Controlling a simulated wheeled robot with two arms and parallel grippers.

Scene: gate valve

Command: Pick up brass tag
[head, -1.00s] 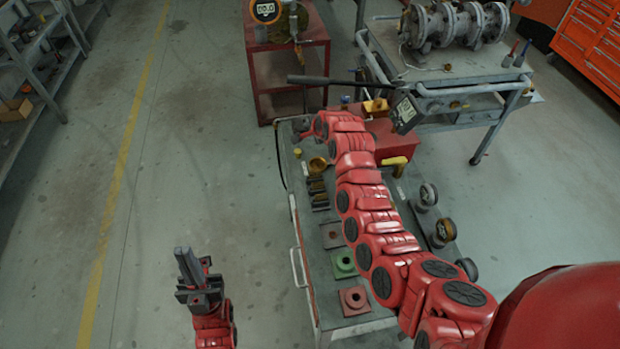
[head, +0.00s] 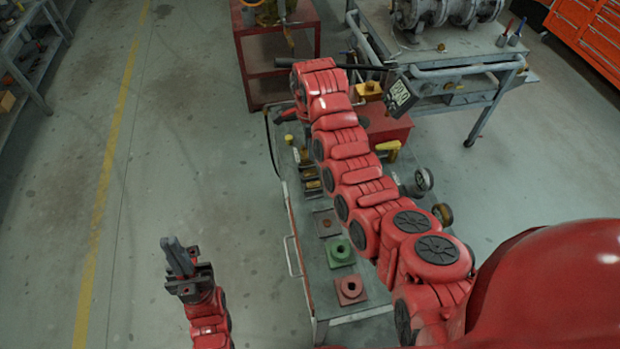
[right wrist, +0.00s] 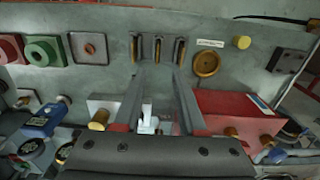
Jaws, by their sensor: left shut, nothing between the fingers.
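A round brass piece (right wrist: 205,64), which looks like the brass tag, lies on the grey cart top in the right wrist view. In the head view the right fingers are hidden behind the arm. My left gripper (head: 178,257) is shut and empty, over the floor left of the cart.
Square plates, one green (head: 339,252) and one red (head: 350,289), lie along the cart's near left. A red box (head: 387,127) and a meter with a display (head: 400,96) stand at its far end. In the right wrist view a yellow knob (right wrist: 242,42) stands right of the brass piece.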

